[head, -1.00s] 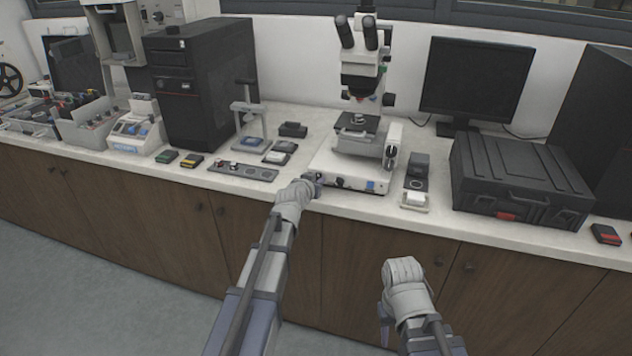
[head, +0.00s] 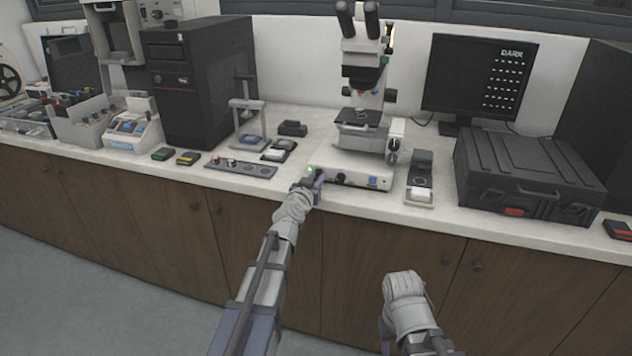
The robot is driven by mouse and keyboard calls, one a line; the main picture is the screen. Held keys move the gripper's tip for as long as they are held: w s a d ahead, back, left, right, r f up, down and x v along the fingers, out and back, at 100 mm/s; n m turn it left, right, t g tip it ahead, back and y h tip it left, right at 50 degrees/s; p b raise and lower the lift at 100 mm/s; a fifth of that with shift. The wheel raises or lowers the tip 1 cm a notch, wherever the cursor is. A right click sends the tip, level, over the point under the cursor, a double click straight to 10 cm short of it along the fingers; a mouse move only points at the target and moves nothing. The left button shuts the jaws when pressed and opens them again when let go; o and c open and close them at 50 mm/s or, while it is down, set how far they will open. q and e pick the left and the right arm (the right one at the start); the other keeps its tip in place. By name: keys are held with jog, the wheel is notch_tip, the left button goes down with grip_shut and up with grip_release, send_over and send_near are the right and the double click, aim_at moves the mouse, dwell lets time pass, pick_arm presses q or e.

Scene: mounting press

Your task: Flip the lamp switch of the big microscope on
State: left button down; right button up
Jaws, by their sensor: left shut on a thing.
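The big microscope (head: 364,112) stands on the bench right of centre, with a white base (head: 360,180) at the bench's front edge. A small green light (head: 309,169) shows at the left end of the base. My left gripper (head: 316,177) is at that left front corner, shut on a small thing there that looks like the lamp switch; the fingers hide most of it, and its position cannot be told. My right gripper (head: 404,287) is low in front of the cabinets, away from the bench top; its fingers are hidden.
A monitor (head: 480,80) at the right shows the word DARK and rows of marks. A black case (head: 525,170) sits in front of it. A control strip (head: 241,167) lies left of the base, and a small dark device (head: 421,165) stands right of it.

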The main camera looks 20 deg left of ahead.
pick_arm(q)
jog(key=c, duration=0.7)
grip_release()
jog(key=s, duration=0.5)
jog(key=s+r+p, duration=0.1)
jog(key=s, duration=0.1)
jog(key=shift+s+a, duration=0.1)
jog(key=shift+s, duration=0.25)
